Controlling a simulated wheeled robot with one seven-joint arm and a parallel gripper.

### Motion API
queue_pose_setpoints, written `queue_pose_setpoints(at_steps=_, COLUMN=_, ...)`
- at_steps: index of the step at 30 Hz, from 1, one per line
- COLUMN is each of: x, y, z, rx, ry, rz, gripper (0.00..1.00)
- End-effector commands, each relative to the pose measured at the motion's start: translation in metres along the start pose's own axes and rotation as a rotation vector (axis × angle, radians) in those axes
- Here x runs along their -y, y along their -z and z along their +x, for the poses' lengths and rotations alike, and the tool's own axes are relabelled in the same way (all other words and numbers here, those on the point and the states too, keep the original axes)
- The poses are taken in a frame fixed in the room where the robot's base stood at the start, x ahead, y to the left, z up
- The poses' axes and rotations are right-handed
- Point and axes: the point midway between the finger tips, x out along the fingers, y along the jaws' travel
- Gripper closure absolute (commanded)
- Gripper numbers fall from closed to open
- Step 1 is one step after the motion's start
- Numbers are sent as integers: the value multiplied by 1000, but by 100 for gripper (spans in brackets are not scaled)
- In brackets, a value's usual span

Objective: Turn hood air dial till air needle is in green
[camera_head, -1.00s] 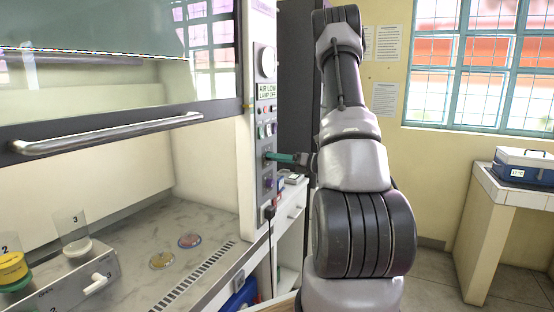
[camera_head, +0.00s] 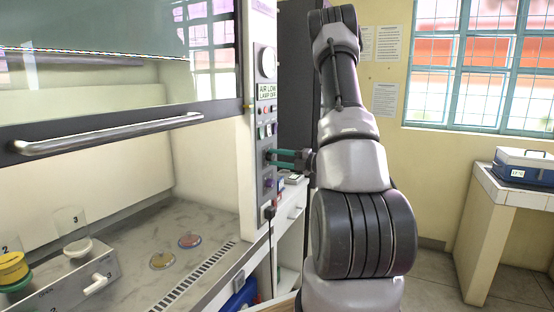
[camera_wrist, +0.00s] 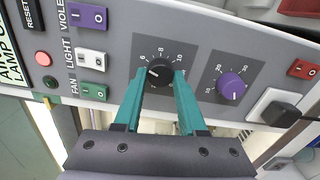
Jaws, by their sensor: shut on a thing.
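The hood's control panel (camera_head: 266,130) stands upright at the right edge of the hood in the head view. The round air gauge (camera_head: 268,62) is at its top; its needle is too small to read. A sign (camera_head: 267,91) below it reads AIR LOW, LAMP OFF. In the wrist view a black dial (camera_wrist: 158,73) with a white pointer line sits on a dark numbered square, its pointer towards the upper left. My gripper (camera_wrist: 160,75) is shut on this dial, one teal finger at each side. My gripper (camera_head: 271,156) reaches the panel from the right in the head view.
A purple dial (camera_wrist: 231,86) sits close right of the black one. Rocker switches (camera_wrist: 92,58) and a red button (camera_wrist: 43,58) are to the left. A black plug (camera_wrist: 277,107) juts out at right. The hood's sash handle (camera_head: 110,135) is left of the panel.

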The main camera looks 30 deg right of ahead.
Motion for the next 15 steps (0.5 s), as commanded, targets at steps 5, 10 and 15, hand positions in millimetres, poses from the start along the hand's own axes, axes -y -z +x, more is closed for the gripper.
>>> queue_pose_setpoints(at_steps=5, x=0, y=-1, z=0, rx=3, ry=-1, rz=153, gripper=100)
queue_pose_setpoints(at_steps=10, x=0, y=-1, z=0, rx=2, ry=-1, rz=274, gripper=100)
queue_pose_setpoints(at_steps=15, x=0, y=-1, z=0, rx=2, ry=0, rz=363, gripper=100)
